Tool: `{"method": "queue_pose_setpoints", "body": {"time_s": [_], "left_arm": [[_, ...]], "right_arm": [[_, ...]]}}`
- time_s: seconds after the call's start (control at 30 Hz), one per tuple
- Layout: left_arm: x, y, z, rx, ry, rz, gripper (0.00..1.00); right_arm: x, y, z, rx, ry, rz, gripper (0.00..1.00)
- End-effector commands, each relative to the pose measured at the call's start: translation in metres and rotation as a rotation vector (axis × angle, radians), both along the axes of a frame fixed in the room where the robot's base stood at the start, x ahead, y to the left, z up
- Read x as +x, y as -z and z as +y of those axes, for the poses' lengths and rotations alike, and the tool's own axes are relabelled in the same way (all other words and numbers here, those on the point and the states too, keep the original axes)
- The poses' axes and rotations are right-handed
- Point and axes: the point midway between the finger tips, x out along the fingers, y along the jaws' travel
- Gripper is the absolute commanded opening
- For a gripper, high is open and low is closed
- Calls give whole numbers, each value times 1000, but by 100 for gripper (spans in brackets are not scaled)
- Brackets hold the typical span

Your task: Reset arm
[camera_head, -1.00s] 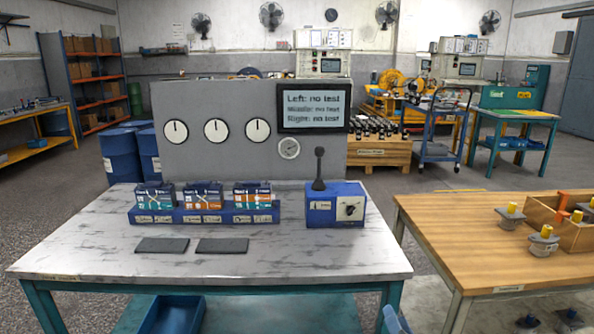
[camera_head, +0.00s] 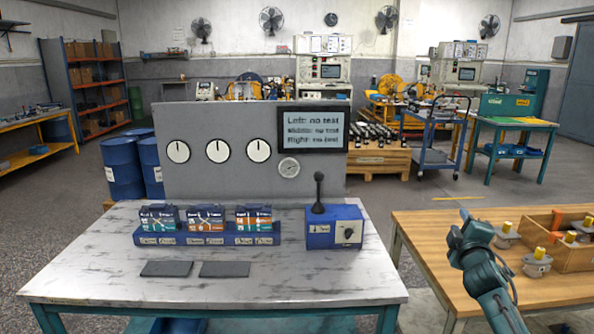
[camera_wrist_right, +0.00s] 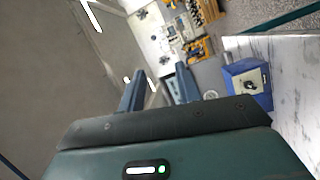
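My right gripper (camera_head: 464,228) is raised over the left part of the wooden table in the head view, left of the wooden box. In the right wrist view its two fingers (camera_wrist_right: 160,88) stand apart with nothing between them. My left gripper is in no view. The blue control box (camera_head: 335,228) with a black lever and a dial stands on the marble-topped table (camera_head: 290,285), to the left of the gripper. It also shows in the right wrist view (camera_wrist_right: 246,82).
A wooden box (camera_head: 570,250) and yellow-topped parts (camera_head: 507,235) are on the wooden table.

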Motion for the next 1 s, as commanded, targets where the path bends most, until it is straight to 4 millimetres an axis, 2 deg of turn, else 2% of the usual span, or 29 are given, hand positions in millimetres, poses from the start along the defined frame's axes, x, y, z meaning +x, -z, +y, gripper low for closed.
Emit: {"method": "queue_pose_setpoints", "body": {"time_s": [0.1,0.33,0.4,0.57,0.67,0.77,0.87,0.9,1.0], "left_arm": [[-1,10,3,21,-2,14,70],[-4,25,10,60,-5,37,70],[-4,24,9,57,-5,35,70],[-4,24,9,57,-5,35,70],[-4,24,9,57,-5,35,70],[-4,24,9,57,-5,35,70],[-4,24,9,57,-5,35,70],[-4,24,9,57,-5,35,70],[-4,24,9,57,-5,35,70]], "right_arm": [[2,8,10,369,-54,-48,34],[4,21,31,1035,-123,-104,34],[-12,55,47,1016,-123,-51,34],[-50,112,80,1032,-135,42,34],[-85,153,104,1052,-140,113,34],[-131,195,133,1084,-144,198,34],[-189,233,163,1129,-143,288,34],[-215,246,175,1150,-140,325,34],[-276,268,201,1205,-127,407,34]]}}
